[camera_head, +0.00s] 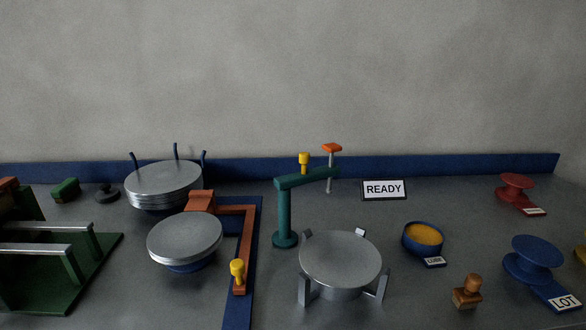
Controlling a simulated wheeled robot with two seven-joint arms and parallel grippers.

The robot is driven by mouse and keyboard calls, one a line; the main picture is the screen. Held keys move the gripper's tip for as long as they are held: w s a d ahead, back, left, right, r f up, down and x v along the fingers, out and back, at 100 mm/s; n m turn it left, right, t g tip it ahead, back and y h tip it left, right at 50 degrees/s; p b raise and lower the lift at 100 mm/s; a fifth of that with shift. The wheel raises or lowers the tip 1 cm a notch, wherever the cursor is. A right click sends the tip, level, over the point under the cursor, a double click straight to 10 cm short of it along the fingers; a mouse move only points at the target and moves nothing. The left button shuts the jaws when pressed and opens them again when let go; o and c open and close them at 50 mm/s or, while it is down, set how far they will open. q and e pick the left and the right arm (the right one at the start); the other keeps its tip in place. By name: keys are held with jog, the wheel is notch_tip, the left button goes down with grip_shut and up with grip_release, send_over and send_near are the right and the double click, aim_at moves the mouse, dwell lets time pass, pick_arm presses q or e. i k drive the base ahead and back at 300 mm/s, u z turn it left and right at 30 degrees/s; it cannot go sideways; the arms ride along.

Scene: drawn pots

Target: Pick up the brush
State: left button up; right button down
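No object is plainly recognisable as the brush. A small green block (65,189) with a darker lower part lies at the back left and may be it. A wooden piece with a rounded knob on a square block (467,292) stands at the front right and looks more like a stamp. Neither of my grippers shows in the head view, and nothing is seen touching either object.
Beside the green block sit a black knobbed weight (107,193) and a stack of metal discs (163,185). A green frame with metal rails (60,262) fills the front left. A teal post with an arm (285,215) stands mid-table. Bare table lies around the READY sign (384,190).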

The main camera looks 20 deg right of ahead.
aim_at(468, 295)
jog(key=z, duration=1.9)
